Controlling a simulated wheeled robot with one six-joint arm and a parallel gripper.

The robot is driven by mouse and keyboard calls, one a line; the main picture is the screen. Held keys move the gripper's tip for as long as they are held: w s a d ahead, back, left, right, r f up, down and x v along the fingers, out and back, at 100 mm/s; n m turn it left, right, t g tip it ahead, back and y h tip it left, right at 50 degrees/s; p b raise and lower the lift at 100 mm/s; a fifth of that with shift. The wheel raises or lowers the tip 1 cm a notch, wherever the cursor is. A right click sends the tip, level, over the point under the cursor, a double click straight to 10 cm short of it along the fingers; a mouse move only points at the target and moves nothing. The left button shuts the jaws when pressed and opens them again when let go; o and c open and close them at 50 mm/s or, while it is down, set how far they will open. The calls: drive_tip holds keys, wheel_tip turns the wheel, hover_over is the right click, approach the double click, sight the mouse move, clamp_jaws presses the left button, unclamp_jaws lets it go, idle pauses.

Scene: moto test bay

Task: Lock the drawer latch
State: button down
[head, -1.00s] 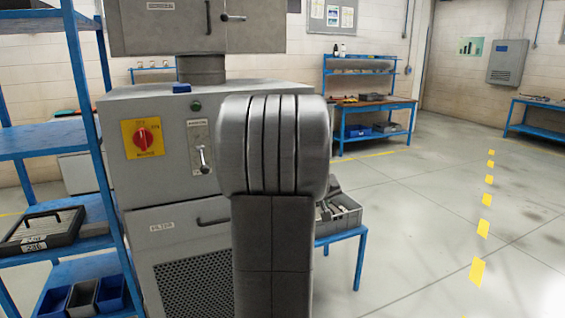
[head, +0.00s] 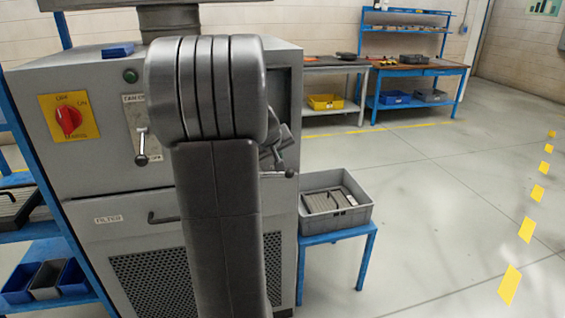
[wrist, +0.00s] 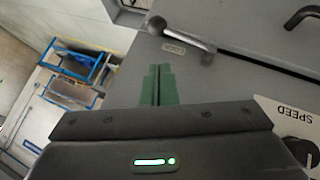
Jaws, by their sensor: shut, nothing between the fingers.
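In the wrist view, a metal latch lever (wrist: 184,34) with a round knob sits on the grey cabinet face, beside a dark seam and a small label. In the head view, the lever (head: 278,174) sticks out to the right past my arm, roughly level; its pivot is hidden there. My gripper (wrist: 158,72) has green fingers, shut together and empty. They appear just beside the lever, close to its knob; I cannot tell whether they touch it. The filter drawer front (head: 120,238) has a dark handle (head: 163,217), and its right part is hidden behind my arm.
The cabinet carries a red switch (head: 69,119) and another small lever (head: 142,148). A black knob (wrist: 306,150) under a SPEED label shows in the wrist view. A grey bin (head: 355,218) stands on a blue stand (head: 365,250) at the right. Open floor lies beyond.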

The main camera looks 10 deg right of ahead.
drive_tip(key=x, duration=1)
drive_tip(key=shift+d+f, duration=0.1)
drive_tip(key=shift+f, duration=0.1)
idle(0.5)
